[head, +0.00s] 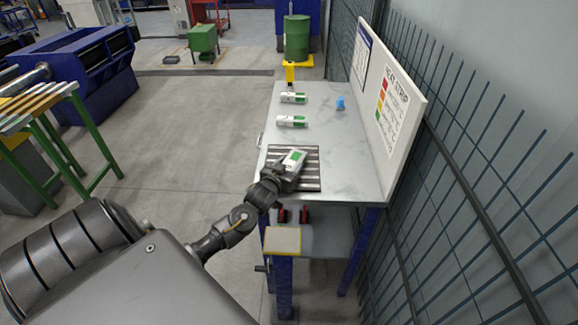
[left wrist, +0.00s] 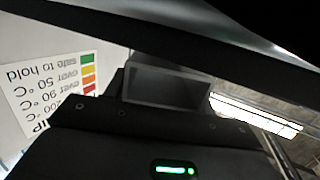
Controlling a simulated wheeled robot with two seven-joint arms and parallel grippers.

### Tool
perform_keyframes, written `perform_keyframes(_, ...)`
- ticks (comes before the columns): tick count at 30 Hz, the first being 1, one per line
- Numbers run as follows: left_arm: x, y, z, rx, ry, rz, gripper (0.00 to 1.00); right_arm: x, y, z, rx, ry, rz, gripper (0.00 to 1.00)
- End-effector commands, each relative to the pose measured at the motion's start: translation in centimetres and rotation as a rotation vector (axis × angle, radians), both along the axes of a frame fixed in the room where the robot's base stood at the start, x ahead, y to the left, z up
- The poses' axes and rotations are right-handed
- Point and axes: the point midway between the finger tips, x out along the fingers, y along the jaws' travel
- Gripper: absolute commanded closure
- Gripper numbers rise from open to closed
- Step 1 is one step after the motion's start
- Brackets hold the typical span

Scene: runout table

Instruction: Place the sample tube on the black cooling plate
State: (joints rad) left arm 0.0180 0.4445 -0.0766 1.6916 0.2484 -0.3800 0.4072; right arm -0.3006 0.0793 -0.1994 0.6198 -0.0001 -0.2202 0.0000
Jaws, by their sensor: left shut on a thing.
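The sample tube (head: 295,157), white with a green patch, is in my left gripper (head: 290,167). The gripper is shut on it, over the black cooling plate (head: 311,172), a dark slatted square on the grey table. I cannot tell whether the tube touches the plate. My gripper and wrist hide the plate's near left part. My right gripper is not in view.
Two more white and green tubes (head: 292,121) (head: 293,97) lie farther back on the table (head: 345,165). A small blue object (head: 340,103) stands at the back right. A sign board (head: 396,105) lines the right edge. The table right of the plate is clear.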

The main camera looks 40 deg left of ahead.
Motion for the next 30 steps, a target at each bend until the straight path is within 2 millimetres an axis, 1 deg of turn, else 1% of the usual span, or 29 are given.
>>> perform_keyframes(1,0.03,-0.04,-0.28,-0.001,0.0,-0.001,0.73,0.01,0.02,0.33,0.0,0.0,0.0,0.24)
perform_keyframes(3,0.02,-0.03,-0.63,-0.001,-0.002,-0.001,0.73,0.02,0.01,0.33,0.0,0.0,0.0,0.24)
perform_keyframes(13,0.01,-0.04,-0.99,-0.002,-0.002,-0.001,0.73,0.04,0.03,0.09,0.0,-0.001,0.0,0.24)
perform_keyframes(14,-0.01,-0.05,-1.08,-0.001,-0.001,-0.001,0.44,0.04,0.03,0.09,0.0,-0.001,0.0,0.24)
perform_keyframes(18,-0.01,-0.04,-1.0,-0.001,-0.001,-0.001,0.26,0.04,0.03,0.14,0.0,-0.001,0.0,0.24)
perform_keyframes(19,-0.01,-0.04,-1.0,-0.001,-0.001,-0.001,0.24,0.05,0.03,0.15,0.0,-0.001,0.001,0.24)
perform_keyframes(28,0.0,-0.02,-0.71,-0.001,-0.001,-0.001,0.24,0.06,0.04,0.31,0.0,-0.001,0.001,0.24)
perform_keyframes(30,-0.47,-0.15,-0.8,-0.001,0.0,-0.001,0.24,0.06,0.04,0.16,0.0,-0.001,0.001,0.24)
